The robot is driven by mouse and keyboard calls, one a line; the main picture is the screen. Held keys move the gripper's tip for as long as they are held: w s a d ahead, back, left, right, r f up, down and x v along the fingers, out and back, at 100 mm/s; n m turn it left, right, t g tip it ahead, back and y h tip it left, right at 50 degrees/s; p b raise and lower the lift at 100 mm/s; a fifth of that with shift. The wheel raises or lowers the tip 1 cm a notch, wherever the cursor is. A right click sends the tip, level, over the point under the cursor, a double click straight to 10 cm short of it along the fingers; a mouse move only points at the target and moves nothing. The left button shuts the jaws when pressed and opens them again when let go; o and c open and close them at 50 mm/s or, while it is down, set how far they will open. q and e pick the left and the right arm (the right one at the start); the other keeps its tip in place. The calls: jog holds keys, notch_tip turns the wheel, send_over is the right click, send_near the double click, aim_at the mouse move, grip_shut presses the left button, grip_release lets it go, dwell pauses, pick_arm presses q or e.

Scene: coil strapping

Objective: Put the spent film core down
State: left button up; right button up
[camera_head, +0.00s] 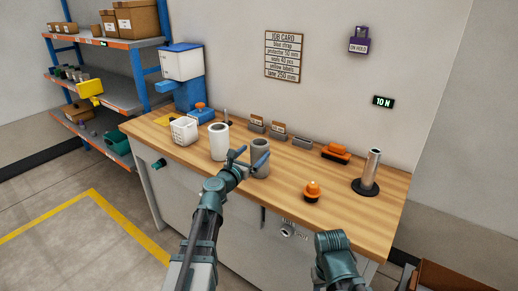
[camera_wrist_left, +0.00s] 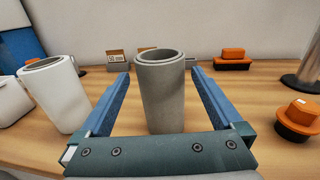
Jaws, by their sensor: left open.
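A grey hollow tube, which looks like the spent film core (camera_head: 260,160), stands upright on the wooden bench (camera_head: 330,196). It also shows in the left wrist view (camera_wrist_left: 162,95). My left gripper (camera_head: 249,159) is open, with one blue finger on each side of the grey core. In the left wrist view a gap shows between the core and each finger of the gripper (camera_wrist_left: 160,92).
A white roll (camera_head: 219,142) stands just left of the core, near the left finger. A white basket (camera_head: 184,130) is farther left. An orange-topped knob (camera_head: 312,191) and a metal post on a dark base (camera_head: 370,173) are to the right. Small card holders line the back.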

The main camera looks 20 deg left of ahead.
pick_arm(q)
jog(key=v, duration=0.7)
dwell(0.4)
